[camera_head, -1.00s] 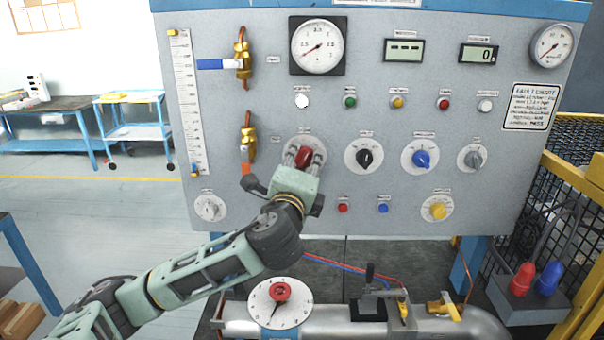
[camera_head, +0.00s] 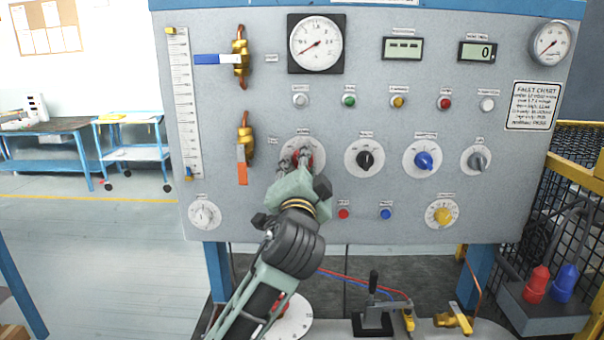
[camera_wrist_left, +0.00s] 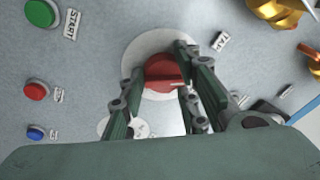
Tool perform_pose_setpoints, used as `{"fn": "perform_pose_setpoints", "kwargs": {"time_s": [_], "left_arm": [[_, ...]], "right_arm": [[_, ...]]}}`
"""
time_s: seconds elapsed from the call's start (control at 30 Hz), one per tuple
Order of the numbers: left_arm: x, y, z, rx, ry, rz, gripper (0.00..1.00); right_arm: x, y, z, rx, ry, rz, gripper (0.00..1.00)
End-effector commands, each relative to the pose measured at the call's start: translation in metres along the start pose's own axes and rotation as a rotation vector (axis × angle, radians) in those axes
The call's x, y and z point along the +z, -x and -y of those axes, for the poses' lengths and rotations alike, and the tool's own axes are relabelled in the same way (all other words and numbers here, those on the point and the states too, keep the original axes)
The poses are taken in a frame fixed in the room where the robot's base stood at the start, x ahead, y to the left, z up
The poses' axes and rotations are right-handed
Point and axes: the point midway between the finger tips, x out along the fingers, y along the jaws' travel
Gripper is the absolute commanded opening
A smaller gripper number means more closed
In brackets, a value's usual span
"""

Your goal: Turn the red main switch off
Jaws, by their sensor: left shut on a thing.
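The red main switch (camera_head: 305,157) is a red knob on a round pale plate at the middle left of the grey panel. In the left wrist view the red knob (camera_wrist_left: 164,70) sits between the two fingers, with a light mark on its lower right. My left gripper (camera_head: 302,160) reaches up to the panel from below and is shut on the knob. It also shows in the left wrist view (camera_wrist_left: 158,78). The fingers hide part of the knob and its plate in the head view. My right gripper is not in view.
A black knob (camera_head: 366,159) and a blue knob (camera_head: 424,159) are right of the switch. A brass valve with an orange handle (camera_head: 242,165) is close on its left. A white indicator lamp (camera_head: 300,100) above looks grey. Pipework and a lever clamp (camera_head: 373,320) lie below.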

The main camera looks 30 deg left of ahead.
Motion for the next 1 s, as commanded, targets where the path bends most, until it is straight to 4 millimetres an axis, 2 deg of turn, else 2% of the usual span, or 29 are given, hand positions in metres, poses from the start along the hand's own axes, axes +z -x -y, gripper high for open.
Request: {"fn": "perform_pose_setpoints", "kwargs": {"time_s": [0.03, 0.4, 1.0], "left_arm": [[0.0035, 0.0012, -0.0134, 0.021, 0.039, 0.012, 0.04], [0.0009, 0.0003, -0.0123, -0.002, 0.228, 0.031, 0.04], [-0.0001, 0.0, -0.0111, -0.009, 0.273, 0.034, 0.04]], "right_arm": [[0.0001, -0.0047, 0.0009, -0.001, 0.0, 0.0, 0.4], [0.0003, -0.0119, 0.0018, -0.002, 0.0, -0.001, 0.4], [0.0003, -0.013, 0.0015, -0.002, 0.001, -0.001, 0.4]]}}
